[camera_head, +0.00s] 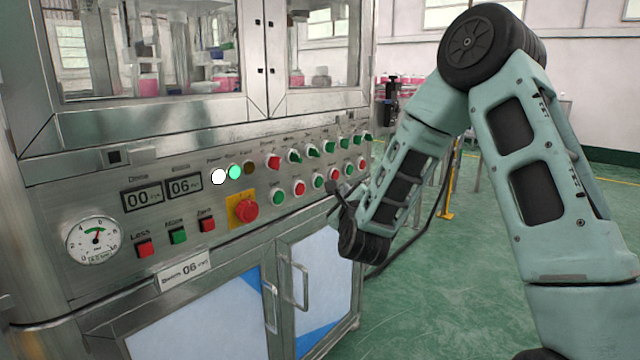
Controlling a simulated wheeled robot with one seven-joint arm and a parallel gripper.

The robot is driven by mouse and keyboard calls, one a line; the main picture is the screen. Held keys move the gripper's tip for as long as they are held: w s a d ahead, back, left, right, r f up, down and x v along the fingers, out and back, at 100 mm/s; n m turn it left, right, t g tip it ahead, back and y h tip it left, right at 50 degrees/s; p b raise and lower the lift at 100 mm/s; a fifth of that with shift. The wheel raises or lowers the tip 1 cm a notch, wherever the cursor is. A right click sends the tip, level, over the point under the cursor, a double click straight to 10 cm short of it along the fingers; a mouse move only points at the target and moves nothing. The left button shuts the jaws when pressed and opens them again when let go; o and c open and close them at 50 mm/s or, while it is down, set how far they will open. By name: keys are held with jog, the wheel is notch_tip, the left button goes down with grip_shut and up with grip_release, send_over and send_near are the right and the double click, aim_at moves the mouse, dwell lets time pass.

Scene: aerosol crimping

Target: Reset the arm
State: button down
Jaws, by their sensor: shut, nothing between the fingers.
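My arm, in pale green links with black joints, stands bent on the right side of the head view. Its elbow is high, and the forearm slopes down to the left. My gripper (338,194) is at the arm's end, small and dark, in front of the right end of the machine's control panel (95,185). It is shut and holds nothing. Part of it is hidden by the wrist, and I cannot tell whether it touches the panel.
The steel machine fills the left, with a gauge (93,240), a red emergency button (246,211), rows of red and green buttons, and cabinet doors with handles (300,287). Pink-based containers show behind its windows. A yellow post (447,200) stands behind my arm. Green floor (420,320) is clear.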

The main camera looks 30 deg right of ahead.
dwell(0.4)
jog(key=s+a+f+n+g+y, duration=0.2)
jog(key=a+n+y, duration=0.3)
jog(key=a+n, duration=0.4)
jog(key=s+a+f+n+g+y, duration=0.2)
jog(key=a+n+y, duration=0.35)
jog(key=a, duration=0.65)
jog(key=s+a+f+n+g+y, duration=0.2)
jog(key=s+a+n+g, duration=0.4)
jog(key=s+a+n, duration=0.45)
jog(key=s+d+n+g+h, duration=0.25)
jog(key=s+n, duration=0.45)
jog(key=s, duration=0.4)
jog(key=s+d+n+g+h, duration=0.1)
jog(key=s+n+g, duration=0.3)
jog(key=s+n, duration=0.5)
notch_tip(320, 180, up, 30)
jog(key=s+m+p, duration=0.2)
jog(key=p, duration=2.8)
jog(key=shift+s+a+f, duration=0.2)
